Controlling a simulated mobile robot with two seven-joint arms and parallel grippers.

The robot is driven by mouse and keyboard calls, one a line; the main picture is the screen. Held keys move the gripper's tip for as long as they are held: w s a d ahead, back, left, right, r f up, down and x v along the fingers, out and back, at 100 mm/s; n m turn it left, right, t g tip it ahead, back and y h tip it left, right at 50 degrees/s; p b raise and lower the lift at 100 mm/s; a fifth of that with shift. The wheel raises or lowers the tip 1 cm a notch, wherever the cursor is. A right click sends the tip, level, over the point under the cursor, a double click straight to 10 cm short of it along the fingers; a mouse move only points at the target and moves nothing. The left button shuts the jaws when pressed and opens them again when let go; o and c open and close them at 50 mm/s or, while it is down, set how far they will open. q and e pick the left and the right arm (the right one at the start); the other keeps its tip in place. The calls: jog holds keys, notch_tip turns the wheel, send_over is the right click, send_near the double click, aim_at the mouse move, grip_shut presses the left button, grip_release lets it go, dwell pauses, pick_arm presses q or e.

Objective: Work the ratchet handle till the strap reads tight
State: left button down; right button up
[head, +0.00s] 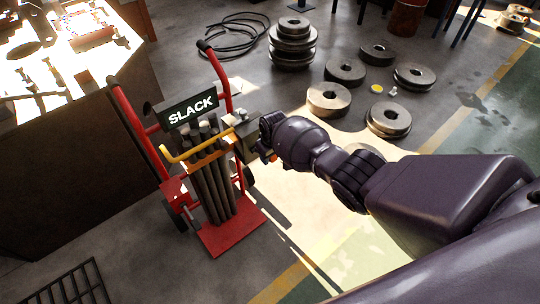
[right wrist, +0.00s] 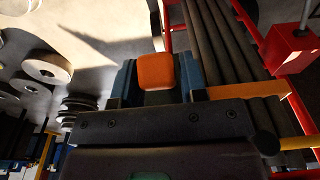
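A sign reading SLACK (head: 190,111) stands on a red hand truck (head: 232,233) loaded with long dark bars (head: 213,190). A yellow bar (head: 197,151) runs across the front of the bars. My right gripper (head: 265,149) is at the right side of the load, by the yellow bar's right end. In the right wrist view, an orange grip (right wrist: 156,71) fills the space between my two bluish fingers (right wrist: 157,84), which look shut on it. The rest of the ratchet handle is hidden by the gripper. My left gripper is not in view.
A workbench (head: 70,130) with sunlit tools stands at the left. Several round metal weights (head: 329,99) lie on the floor behind, with a stack (head: 292,45) and a coiled black cable (head: 232,38). A dark metal grate (head: 75,285) lies at bottom left. The floor before the hand truck is clear.

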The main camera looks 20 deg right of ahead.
jog(key=shift+o, duration=1.3)
notch_tip(320, 180, up, 6)
jog(key=p, duration=0.2)
jog(key=shift+s+d+p, duration=0.1)
jog(key=shift+s+p, duration=0.05)
jog(key=shift+p, duration=0.2)
jog(key=r, duration=0.1)
jog(key=r+p, duration=0.1)
jog(key=r, duration=0.1)
jog(key=shift+s+d+r+p, duration=0.1)
jog(key=shift+s+r+p, duration=0.2)
jog(key=shift+p, duration=0.05)
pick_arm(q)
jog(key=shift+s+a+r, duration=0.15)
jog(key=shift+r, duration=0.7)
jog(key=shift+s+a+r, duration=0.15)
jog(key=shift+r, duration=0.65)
pick_arm(e)
jog(key=shift+s+r, duration=0.15)
jog(key=shift+r, duration=0.45)
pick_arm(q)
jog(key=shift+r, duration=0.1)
